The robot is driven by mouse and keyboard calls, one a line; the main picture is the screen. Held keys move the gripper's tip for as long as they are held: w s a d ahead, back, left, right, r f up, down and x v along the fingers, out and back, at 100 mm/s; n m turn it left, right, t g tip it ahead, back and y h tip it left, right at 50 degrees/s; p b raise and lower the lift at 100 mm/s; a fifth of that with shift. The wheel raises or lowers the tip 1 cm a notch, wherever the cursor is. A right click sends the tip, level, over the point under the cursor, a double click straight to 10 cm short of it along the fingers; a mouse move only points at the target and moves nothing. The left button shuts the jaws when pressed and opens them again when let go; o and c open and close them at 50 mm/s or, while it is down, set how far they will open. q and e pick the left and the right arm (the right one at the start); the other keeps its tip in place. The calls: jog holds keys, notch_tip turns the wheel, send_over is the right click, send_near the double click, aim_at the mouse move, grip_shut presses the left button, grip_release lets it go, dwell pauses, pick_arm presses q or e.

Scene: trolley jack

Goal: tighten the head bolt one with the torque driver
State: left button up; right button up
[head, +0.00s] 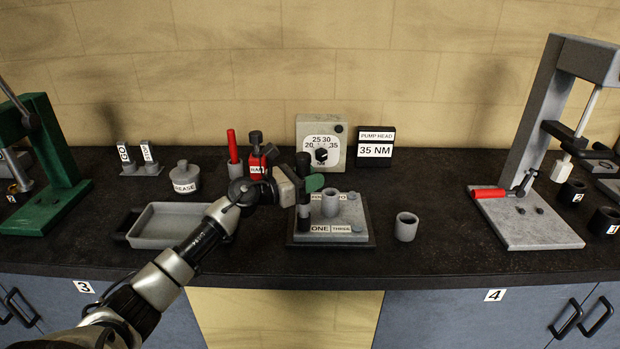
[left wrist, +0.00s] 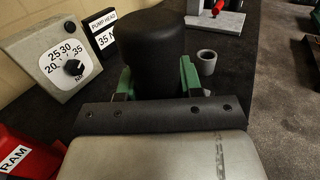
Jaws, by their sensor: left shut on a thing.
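My left gripper (head: 309,184) is shut on the torque driver (head: 304,164), an upright dark cylinder. In the left wrist view its wide black handle (left wrist: 165,50) stands between the green fingers (left wrist: 160,82). The driver's lower end is over the front-left corner of the grey pump head (head: 345,212), by the label ONE (head: 320,228). Head bolt one is hidden behind the driver, and I cannot tell whether the tip touches it. A bolt (head: 356,228) shows by the label THREE. My right gripper is not in view.
The torque dial (head: 321,129) and a PUMP HEAD 35 NM sign (head: 375,150) stand behind. A grey ring (head: 406,226) is to the right. A red RAM bottle (head: 257,168) stands close behind my gripper. A grey tray (head: 172,222) is at left.

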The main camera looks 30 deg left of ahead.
pick_arm(q)
jog(key=shift+d+f, duration=0.1)
jog(key=shift+f, duration=0.2)
jog(key=shift+f+b, duration=0.1)
jog(key=shift+b, duration=0.35)
dwell(0.6)
dwell(0.5)
notch_tip(320, 180, up, 6)
jog(key=p, duration=0.4)
jog(key=shift+f, duration=0.25)
